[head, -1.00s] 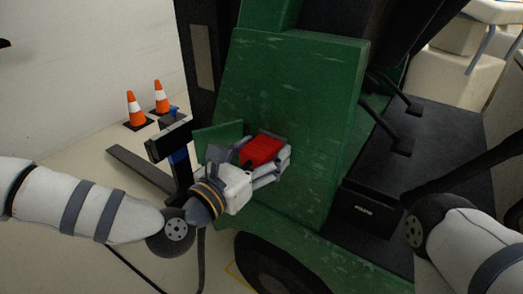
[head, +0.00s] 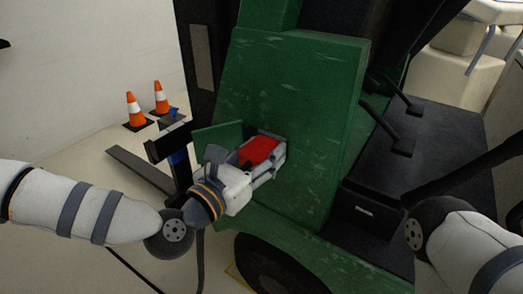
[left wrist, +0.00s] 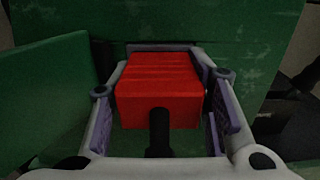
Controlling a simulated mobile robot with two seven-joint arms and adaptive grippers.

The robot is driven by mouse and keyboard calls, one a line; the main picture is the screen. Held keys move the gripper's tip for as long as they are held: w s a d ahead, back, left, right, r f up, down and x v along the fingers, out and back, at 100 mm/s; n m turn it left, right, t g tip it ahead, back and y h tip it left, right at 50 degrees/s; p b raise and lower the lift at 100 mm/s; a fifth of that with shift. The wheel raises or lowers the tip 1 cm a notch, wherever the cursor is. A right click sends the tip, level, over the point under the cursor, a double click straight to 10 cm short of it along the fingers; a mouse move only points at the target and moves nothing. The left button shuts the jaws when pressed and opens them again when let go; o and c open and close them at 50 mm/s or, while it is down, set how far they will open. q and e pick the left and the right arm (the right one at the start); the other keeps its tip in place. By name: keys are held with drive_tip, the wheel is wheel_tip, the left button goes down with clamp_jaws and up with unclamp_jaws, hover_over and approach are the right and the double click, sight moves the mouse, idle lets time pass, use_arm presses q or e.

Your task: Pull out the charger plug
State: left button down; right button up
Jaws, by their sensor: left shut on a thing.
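The charger plug (head: 259,150) is a red ribbed block at the green side panel of the truck (head: 290,110). In the left wrist view the plug (left wrist: 160,88) fills the middle, with a black cable (left wrist: 159,135) coming from its near face. My left gripper (head: 270,147) is shut on the plug, with one finger along each side. A grey-purple edge shows behind the plug's far end; the socket itself is hidden. An open green flap (head: 217,137) stands left of the plug. My right arm shows at the right edge, but its gripper is out of view.
Two orange cones (head: 135,110) stand by the wall at the back left. A dark fork (head: 138,168) lies low at the left. A black wheel (head: 275,268) is below the panel. The truck's dark floor with pedals (head: 402,146) is at right.

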sight(242, 168)
use_arm(q)
drive_tip(key=shift+p+v, duration=0.35)
drive_tip(key=shift+v, duration=2.6)
